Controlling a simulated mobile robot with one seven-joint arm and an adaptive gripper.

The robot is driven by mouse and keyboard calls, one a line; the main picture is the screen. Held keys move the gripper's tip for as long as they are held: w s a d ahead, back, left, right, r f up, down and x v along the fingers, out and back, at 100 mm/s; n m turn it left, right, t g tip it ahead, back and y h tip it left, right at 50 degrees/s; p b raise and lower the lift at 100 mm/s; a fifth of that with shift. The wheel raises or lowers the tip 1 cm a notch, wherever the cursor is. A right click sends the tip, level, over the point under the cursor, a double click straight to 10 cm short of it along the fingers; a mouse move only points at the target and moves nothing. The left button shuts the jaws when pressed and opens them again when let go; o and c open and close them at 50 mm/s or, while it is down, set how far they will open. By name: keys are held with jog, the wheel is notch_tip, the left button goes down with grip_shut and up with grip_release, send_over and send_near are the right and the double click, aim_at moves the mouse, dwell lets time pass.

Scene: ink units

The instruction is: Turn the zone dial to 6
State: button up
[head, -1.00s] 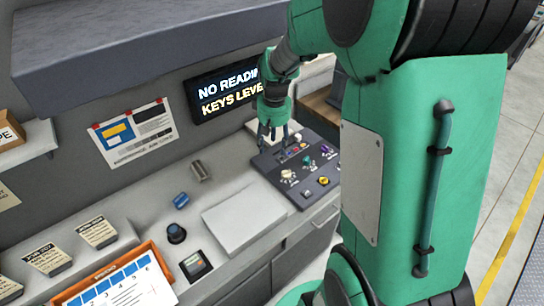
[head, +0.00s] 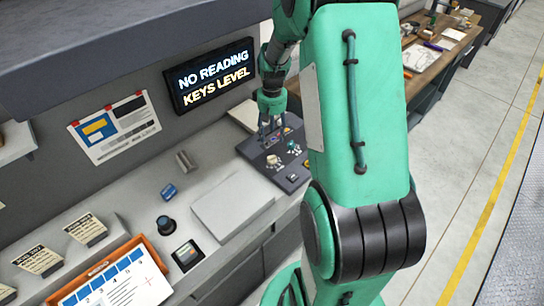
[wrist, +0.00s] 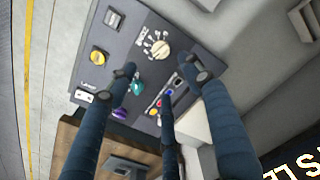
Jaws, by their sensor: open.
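The dark control panel (head: 290,178) lies on the counter. The cream dial (wrist: 160,48) has pale marks around it, too small to read; it also shows in the head view (head: 272,159). A teal knob (wrist: 137,85), a purple knob (wrist: 119,114) and a yellow knob (wrist: 98,57) sit on the same panel. My gripper (head: 271,133) is open and empty over the panel's far part. In the wrist view its fingers (wrist: 163,78) spread over the panel, with the cream dial just beyond them.
Small coloured keys (wrist: 165,98) sit in a row near the middle finger. A wall screen (head: 213,76) reads NO READING, KEYS LEVEL. A blank pale slab (head: 232,205) lies left of the panel. A dark knob-like piece (head: 166,224) and an orange tray (head: 160,256) are farther left.

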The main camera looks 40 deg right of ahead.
aim_at(272, 157)
notch_tip(272, 157, down, 14)
jog(key=shift+r+b, duration=0.1)
jog(key=shift+b, duration=0.45)
jog(key=shift+c, duration=0.5)
jog(key=c, duration=1)
